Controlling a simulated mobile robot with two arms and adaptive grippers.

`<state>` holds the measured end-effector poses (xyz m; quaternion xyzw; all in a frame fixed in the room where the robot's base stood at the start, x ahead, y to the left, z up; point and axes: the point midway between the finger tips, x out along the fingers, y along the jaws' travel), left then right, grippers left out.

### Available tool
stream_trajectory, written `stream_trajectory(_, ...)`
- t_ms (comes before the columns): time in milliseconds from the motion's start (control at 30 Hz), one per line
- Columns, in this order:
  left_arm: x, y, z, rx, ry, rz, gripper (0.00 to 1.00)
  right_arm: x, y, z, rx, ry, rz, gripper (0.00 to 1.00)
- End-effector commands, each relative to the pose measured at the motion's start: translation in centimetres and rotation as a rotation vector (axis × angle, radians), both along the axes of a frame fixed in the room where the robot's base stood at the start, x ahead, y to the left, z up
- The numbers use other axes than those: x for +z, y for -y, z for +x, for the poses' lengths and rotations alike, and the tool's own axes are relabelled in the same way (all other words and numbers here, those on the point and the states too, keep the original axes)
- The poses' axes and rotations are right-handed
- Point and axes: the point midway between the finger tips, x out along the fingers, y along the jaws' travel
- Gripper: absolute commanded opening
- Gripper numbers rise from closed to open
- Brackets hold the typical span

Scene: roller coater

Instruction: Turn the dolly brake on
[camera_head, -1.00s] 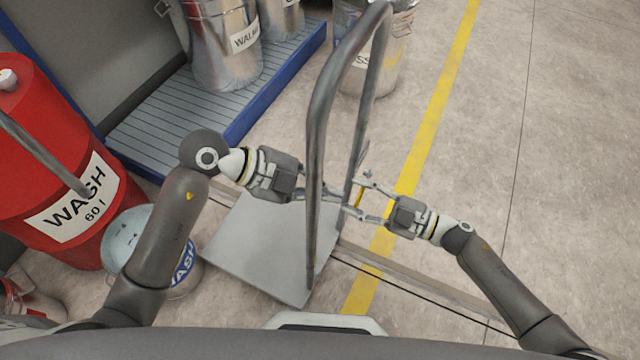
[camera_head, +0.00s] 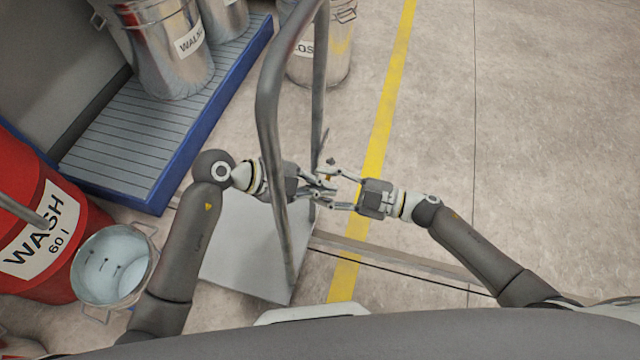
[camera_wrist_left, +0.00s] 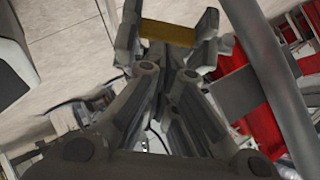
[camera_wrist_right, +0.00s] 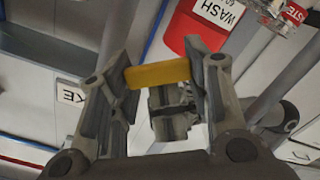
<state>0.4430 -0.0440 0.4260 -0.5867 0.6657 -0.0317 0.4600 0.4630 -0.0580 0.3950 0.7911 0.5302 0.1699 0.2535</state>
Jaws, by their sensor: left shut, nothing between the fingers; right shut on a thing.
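The grey dolly has a flat platform (camera_head: 245,255) and an upright tubular handle frame (camera_head: 268,105) in the middle of the head view. A yellow bar (camera_wrist_right: 158,74) lies between the fingertips of my right gripper (camera_head: 327,183); this gripper is shut on it, to the right of the handle frame. The yellow bar also shows in the left wrist view (camera_wrist_left: 167,33). My left gripper (camera_head: 320,188) is shut and empty. It reaches in from the left at the handle frame, with its fingertips close to the right gripper's. A sign with partly hidden letters (camera_wrist_right: 70,96) shows beside the right fingers.
A red WASH drum (camera_head: 35,215) and an open metal bucket (camera_head: 113,265) stand at the left. Metal cans (camera_head: 165,50) stand on a blue-edged grated platform (camera_head: 125,150). Another can (camera_head: 320,60) stands behind the dolly. The floor right of the yellow line (camera_head: 385,110) is clear.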

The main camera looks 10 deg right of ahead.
Motion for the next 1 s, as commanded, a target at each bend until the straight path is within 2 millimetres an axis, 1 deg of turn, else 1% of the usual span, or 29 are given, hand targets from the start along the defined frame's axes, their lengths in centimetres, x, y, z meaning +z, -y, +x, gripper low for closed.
stream_trajectory(67,-0.1,0.0,0.0,0.0,0.0,0.0,0.0,-0.1,0.0,0.0,-0.001,-0.002,-0.001,0.02)
stream_trajectory(233,-1.1,0.1,0.4,0.001,-0.001,0.003,0.0,-0.1,0.0,0.0,-0.001,-0.001,0.0,0.02)
stream_trajectory(467,-1.4,0.0,0.5,0.004,-0.004,0.008,0.0,0.0,-0.2,-0.2,0.008,-0.002,0.005,0.02)
stream_trajectory(500,-1.5,0.0,0.5,0.005,-0.005,0.009,0.0,0.1,-0.3,-0.3,0.008,-0.002,0.006,0.49)
stream_trajectory(600,-1.4,0.0,0.4,0.003,-0.005,0.007,0.0,0.0,-0.2,-0.3,0.008,-0.001,0.005,0.62)
stream_trajectory(667,-1.3,0.0,0.4,0.003,-0.004,0.006,0.0,0.0,-0.2,-0.2,0.006,-0.002,0.004,0.68)
stream_trajectory(1000,-1.1,0.1,0.4,0.001,-0.001,0.001,0.0,0.0,0.1,-0.1,0.001,-0.001,0.001,0.68)
